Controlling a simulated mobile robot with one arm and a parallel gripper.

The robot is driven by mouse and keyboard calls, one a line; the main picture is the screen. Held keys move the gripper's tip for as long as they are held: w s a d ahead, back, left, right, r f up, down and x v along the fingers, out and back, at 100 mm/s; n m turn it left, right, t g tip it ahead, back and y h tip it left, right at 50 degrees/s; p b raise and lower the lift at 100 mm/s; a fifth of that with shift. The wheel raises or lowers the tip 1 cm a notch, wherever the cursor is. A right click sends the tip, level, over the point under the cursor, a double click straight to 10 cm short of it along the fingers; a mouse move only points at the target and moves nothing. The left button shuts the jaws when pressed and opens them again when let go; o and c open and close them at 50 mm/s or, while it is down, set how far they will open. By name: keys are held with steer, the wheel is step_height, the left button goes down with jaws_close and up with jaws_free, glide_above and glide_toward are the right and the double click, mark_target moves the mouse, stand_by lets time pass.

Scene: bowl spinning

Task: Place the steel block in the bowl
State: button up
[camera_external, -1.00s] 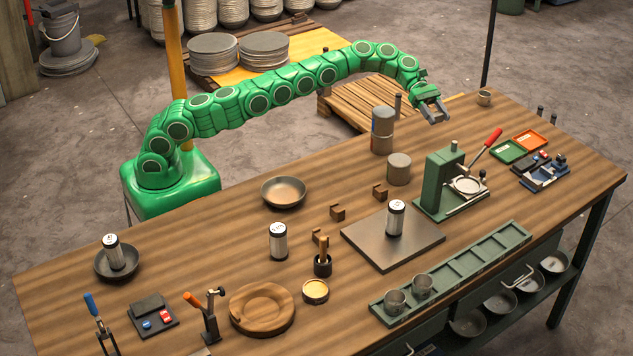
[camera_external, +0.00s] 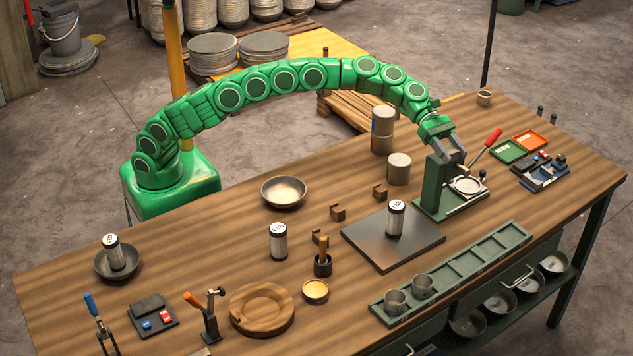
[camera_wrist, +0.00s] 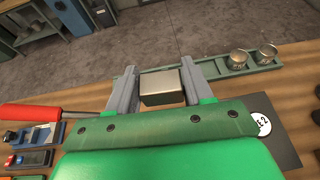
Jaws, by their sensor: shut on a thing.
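My gripper (camera_external: 452,152) hangs above the green lever press toward the right of the bench. In the wrist view, its two grey fingers are shut on a steel block (camera_wrist: 162,88), a small rectangular metal piece with a dull sheen. The block is hard to make out in the external view. A shallow empty metal bowl (camera_external: 284,192) rests on the bench left of the gripper, near the far edge. A second dark bowl (camera_external: 103,272) at the far left holds an upright labelled cylinder (camera_external: 113,251).
The green press (camera_external: 437,185) with its red handle (camera_external: 486,145) stands under the gripper. A steel plate (camera_external: 380,250) bears a labelled cylinder (camera_external: 396,218). Another cylinder (camera_external: 278,241) and small brown blocks (camera_external: 337,213) stand near the empty bowl. A canister (camera_external: 382,130) stands behind.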

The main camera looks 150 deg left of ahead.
steer(key=w+d, duration=0.8)
steer(key=d, duration=0.4)
steer(key=shift+d+r+y, duration=0.3)
steer(key=shift+d+r, duration=0.05)
steer(key=shift+d, duration=0.05)
steer(key=shift+n, duration=0.4)
steer(key=w+d, duration=0.1)
steer(key=d, duration=0.4)
steer(key=w+d, duration=0.2)
steer(key=d, duration=0.3)
steer(key=w+d, duration=0.1)
steer(key=d, duration=0.4)
steer(key=shift+w+d, duration=0.1)
steer(key=shift+w, duration=0.3)
steer(key=s+d+f, duration=0.1)
steer(key=d, duration=1.2)
steer(key=s+d+f, duration=0.1)
steer(key=s+d, duration=0.1)
steer(key=d, duration=1.2)
steer(key=s+a+f+m+h, duration=0.4)
steer(key=s+a, duration=0.3)
steer(key=a, duration=0.4)
steer(key=m+g+h, duration=0.4)
steer(key=m+h, duration=0.1)
glide_above(293, 192)
steer(key=shift+f, duration=7.6)
